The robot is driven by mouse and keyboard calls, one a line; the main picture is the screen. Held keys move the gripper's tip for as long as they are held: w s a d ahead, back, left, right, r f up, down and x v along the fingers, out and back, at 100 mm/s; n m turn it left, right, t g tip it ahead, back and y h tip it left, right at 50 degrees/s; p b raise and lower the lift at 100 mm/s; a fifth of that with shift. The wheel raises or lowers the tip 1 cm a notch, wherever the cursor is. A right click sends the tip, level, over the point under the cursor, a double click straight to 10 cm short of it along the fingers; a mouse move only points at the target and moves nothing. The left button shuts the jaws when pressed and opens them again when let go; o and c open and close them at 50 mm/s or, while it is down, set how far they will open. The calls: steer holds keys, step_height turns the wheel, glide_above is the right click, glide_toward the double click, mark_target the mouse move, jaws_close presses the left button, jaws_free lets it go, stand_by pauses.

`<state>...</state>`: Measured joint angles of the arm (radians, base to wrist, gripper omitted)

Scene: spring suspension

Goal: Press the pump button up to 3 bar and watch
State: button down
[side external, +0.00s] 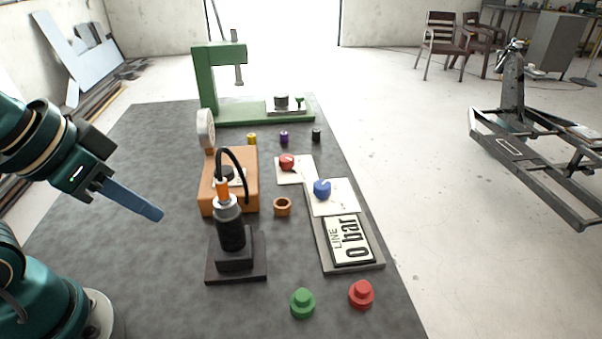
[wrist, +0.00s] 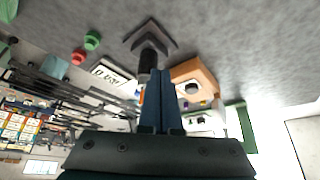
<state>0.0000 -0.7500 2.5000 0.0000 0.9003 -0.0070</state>
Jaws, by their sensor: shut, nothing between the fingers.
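A green button (side external: 302,303) and a red button (side external: 361,294) stand at the front of the dark table; no label on either is legible. Both also show in the wrist view, green (wrist: 92,40) and red (wrist: 78,57). A display (side external: 349,240) behind them reads "LINE 0 bar". A red knob (side external: 287,162) and a blue knob (side external: 322,188) sit on pale plates behind the display. My gripper (side external: 158,213) is shut and empty, in the air left of the black cylinder (side external: 231,235). Its blue fingers (wrist: 160,73) lie together in the wrist view.
The black cylinder stands upright on a dark stepped base, with a black hose arching to an orange block (side external: 215,196) with a round gauge (side external: 206,129). A green press frame (side external: 207,85) stands at the back. Table left is clear.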

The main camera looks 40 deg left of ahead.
steer(key=w+d+r+n+h, duration=0.3)
steer(key=w+r+n, duration=0.1)
steer(key=n, duration=0.1)
steer(key=n+t+h, duration=0.2)
steer(key=n+h, duration=0.1)
steer(key=n, duration=1.1)
glide_above(218, 170)
step_height(218, 170, down, 2)
steer(key=shift+a, duration=0.15)
steer(key=shift+f, duration=0.1)
steer(key=shift+f, duration=4.35)
steer(key=shift+f, duration=0.1)
